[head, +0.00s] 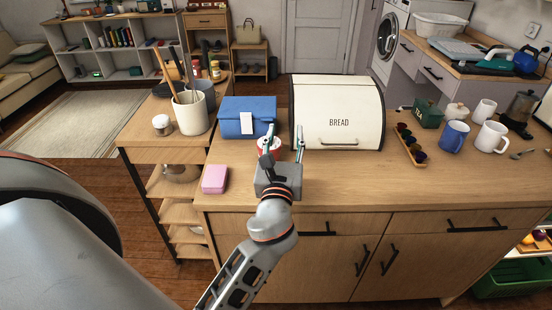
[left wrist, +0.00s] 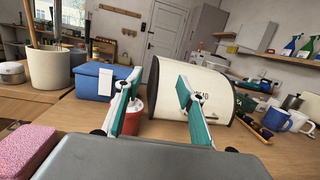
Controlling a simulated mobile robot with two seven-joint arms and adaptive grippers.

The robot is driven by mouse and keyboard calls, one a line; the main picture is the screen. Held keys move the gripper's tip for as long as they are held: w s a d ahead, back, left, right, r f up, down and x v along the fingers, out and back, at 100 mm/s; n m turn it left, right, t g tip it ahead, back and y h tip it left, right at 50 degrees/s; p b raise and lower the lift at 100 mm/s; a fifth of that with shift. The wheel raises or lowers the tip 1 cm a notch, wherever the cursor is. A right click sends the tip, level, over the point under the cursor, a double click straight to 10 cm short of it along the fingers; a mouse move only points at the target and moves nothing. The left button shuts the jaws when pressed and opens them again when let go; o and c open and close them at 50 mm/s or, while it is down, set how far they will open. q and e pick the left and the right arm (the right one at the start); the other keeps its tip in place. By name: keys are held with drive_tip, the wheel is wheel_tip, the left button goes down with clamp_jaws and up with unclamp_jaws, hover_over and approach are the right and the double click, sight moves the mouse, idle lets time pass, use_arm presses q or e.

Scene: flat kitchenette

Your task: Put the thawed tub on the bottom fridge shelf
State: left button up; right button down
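A small red-and-white tub (head: 267,147) stands on the wooden counter, between the blue box and the bread bin. In the left wrist view the tub (left wrist: 134,116) shows partly behind one finger. I cannot read any mark that tells whether it is the thawed tub. My left gripper (head: 285,137) is open and empty, low over the counter, with its fingers pointing toward the back. In the left wrist view the gap of the gripper (left wrist: 160,92) faces mostly the bread bin; the tub is at its left side. The fridge and my right gripper are out of view.
A blue box (head: 236,123) and a cream bread bin (head: 340,90) stand behind. A pink sponge (head: 215,179) lies left of the gripper. A utensil crock (head: 191,115) stands farther left; mugs (head: 454,136) stand right. The counter's front right (head: 350,180) is clear.

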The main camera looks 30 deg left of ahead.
use_arm(q)
drive_tip(key=a+f+g, duration=0.1)
drive_tip(key=f, duration=0.1)
drive_tip(key=s+a+f, duration=0.1)
drive_tip(key=f, duration=0.1)
drive_tip(key=s+a+f+n+g, duration=0.1)
drive_tip(key=f, duration=0.1)
drive_tip(key=shift+s+a+g+y, duration=0.25)
drive_tip(key=shift+g+y, duration=0.05)
drive_tip(key=shift+y, duration=0.1)
drive_tip(key=x, duration=0.7)
drive_tip(key=shift+w+a+f+p, duration=0.1)
drive_tip(key=shift+w+p, duration=0.15)
drive_tip(key=shift+p, duration=0.1)
clamp_jaws()
